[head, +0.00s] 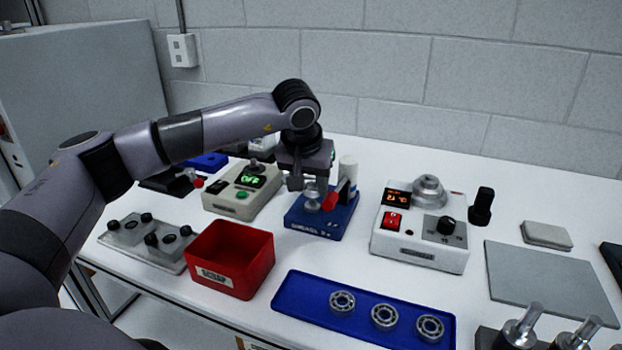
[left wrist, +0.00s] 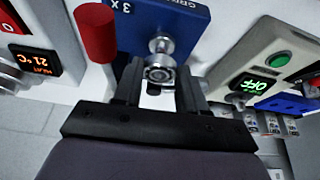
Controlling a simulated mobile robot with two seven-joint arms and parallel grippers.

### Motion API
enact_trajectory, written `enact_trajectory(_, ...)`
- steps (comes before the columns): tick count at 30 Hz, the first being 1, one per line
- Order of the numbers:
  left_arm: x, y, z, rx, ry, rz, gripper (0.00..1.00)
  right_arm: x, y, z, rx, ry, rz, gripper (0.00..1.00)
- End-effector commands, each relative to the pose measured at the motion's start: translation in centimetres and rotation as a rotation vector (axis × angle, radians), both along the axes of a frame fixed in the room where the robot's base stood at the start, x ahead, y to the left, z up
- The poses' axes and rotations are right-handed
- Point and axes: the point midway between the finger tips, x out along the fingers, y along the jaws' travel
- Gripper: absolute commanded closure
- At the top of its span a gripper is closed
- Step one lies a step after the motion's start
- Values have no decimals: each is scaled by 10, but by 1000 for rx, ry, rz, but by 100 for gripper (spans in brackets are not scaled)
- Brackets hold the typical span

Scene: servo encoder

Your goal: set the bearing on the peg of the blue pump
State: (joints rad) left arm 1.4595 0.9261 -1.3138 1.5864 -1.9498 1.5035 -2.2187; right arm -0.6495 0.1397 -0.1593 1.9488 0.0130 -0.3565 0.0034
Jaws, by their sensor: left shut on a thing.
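The blue pump (head: 322,222) is a blue block with white lettering, a red-ended lever and a white cylinder, and it also shows upside down in the left wrist view (left wrist: 188,22). Its silver peg (left wrist: 162,45) stands on top. My left gripper (head: 311,188) is right over the pump. In the left wrist view its fingers (left wrist: 158,90) are shut on a bearing (left wrist: 159,73), a small metal ring, close to the peg. I cannot tell whether the ring is around the peg or just above it. My right gripper is not in view.
Three more bearings (head: 384,316) lie on a blue tray (head: 300,290) in front. A red bin (head: 231,260) stands front left. A beige box with a green display (head: 242,192) is left of the pump, a white heater-like box (head: 418,250) right. A grey mat (head: 550,280) lies clear at right.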

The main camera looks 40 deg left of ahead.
Motion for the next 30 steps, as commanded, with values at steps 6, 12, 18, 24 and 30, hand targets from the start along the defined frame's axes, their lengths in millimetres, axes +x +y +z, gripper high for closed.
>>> enact_trajectory(6,0,0,3,0,-2,1,90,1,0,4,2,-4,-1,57)
enact_trajectory(12,0,0,-1,0,-1,1,90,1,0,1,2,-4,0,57)
enact_trajectory(18,0,0,-8,0,-1,1,90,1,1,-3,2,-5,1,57)
enact_trajectory(24,0,0,-13,0,-1,1,90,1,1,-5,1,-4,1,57)
enact_trajectory(30,0,0,-13,0,-1,1,90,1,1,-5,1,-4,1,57)
